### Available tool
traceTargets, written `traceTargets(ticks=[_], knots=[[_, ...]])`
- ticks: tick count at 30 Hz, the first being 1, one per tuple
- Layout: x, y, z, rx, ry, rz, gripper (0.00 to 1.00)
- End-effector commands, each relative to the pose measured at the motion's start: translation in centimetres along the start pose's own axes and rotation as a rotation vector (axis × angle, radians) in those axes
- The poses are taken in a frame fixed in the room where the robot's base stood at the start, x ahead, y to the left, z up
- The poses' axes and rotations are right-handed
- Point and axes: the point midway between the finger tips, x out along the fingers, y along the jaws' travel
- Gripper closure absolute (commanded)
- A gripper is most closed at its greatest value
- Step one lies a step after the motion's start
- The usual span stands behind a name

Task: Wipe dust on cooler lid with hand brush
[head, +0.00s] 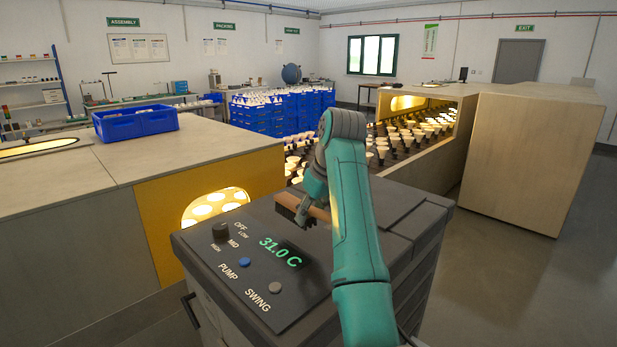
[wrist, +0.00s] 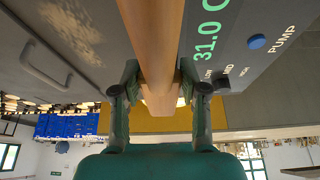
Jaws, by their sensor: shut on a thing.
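The cooler (head: 205,262) is a dark grey box with a control panel on its top. Its grey lid (head: 405,205) lies behind and right of the panel, partly hidden by my arm. My gripper (head: 312,207) is over the cooler top, shut on the wooden handle of the hand brush (head: 319,215). In the wrist view the handle (wrist: 155,35) runs between both fingers (wrist: 158,80). A tan, streaky dust patch (wrist: 72,32) lies on the grey surface beside it.
The panel has a knob (head: 220,231), a blue button (head: 244,262), a grey button (head: 275,287) and a 31.0 C readout. A wooden bench (head: 70,190) stands left. A conveyor of bulbs (head: 400,140) runs behind. A wooden cabinet (head: 530,150) stands right, with clear floor before it.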

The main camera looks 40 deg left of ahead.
Motion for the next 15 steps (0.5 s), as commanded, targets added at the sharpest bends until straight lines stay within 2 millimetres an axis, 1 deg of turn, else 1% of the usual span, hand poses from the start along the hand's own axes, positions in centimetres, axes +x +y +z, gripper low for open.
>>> traceTargets(ticks=[3, 6, 10, 15], knots=[[-1.2, 0.0, -0.3, 0.002, 0.002, 0.002, 0.89], [-1.9, 0.0, -0.5, 0.004, 0.001, 0.002, 0.89], [-2.3, 0.0, -0.6, 0.006, 0.001, 0.002, 0.89], [-2.4, 0.0, -0.6, 0.005, 0.001, 0.002, 0.89]])
